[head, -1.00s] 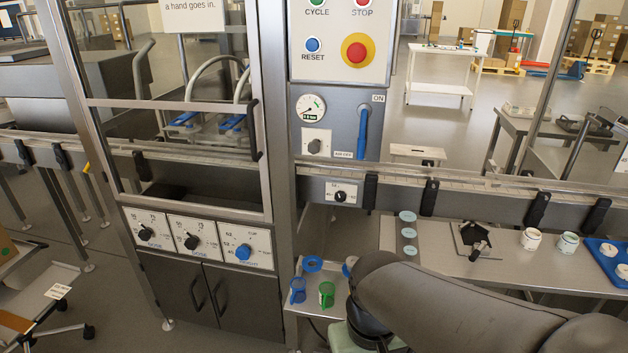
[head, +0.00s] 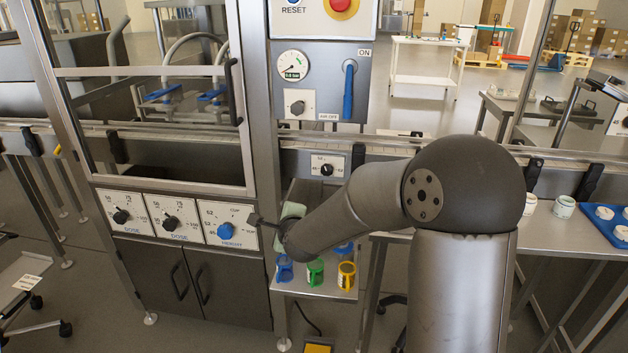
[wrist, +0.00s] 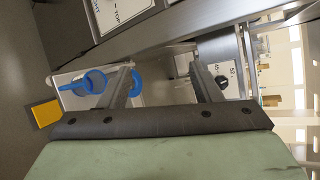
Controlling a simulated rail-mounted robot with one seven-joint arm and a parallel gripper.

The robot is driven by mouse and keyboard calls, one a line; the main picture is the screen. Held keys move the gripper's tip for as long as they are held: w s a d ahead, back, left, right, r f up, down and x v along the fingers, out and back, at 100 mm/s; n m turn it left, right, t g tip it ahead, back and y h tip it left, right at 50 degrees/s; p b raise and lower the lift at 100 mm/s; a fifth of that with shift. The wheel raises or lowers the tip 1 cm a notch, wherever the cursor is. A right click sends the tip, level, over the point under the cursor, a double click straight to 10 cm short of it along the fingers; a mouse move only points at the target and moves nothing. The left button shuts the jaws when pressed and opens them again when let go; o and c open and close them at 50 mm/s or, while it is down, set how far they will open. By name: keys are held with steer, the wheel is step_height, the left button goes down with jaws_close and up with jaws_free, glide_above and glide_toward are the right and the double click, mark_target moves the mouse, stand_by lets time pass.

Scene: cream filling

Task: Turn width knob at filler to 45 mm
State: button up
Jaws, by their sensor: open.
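A small black knob (head: 327,169) sits on a white scale plate on the conveyor rail, right of the machine's upright post. I take it as the width knob; its scale is too small to read surely. The same knob (wrist: 222,82) shows in the wrist view, close to the right-hand finger. My gripper (head: 264,221) is in front of the post, lower and left of that knob in the head view, and partly hidden by my arm. In the wrist view my gripper (wrist: 162,72) has its two fingers wide apart with nothing between them touching both.
Two black dose knobs (head: 121,216) (head: 171,222) and a blue height knob (head: 226,231) are on the filler's front panel. A blue lever (head: 348,92) stands above the rail.

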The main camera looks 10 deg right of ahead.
steer(key=w+d+f+m+t+h+b, duration=0.2)
steer(key=w+d+m+t+h+b, duration=0.15)
steer(key=w+d+m, duration=0.45)
steer(key=m+h, duration=0.5)
steer(key=m, duration=0.6)
glide_toward(327, 170)
steer(key=p+x, duration=0.1)
steer(key=x, duration=0.8)
steer(key=shift+w, duration=0.1)
steer(key=c, duration=1)
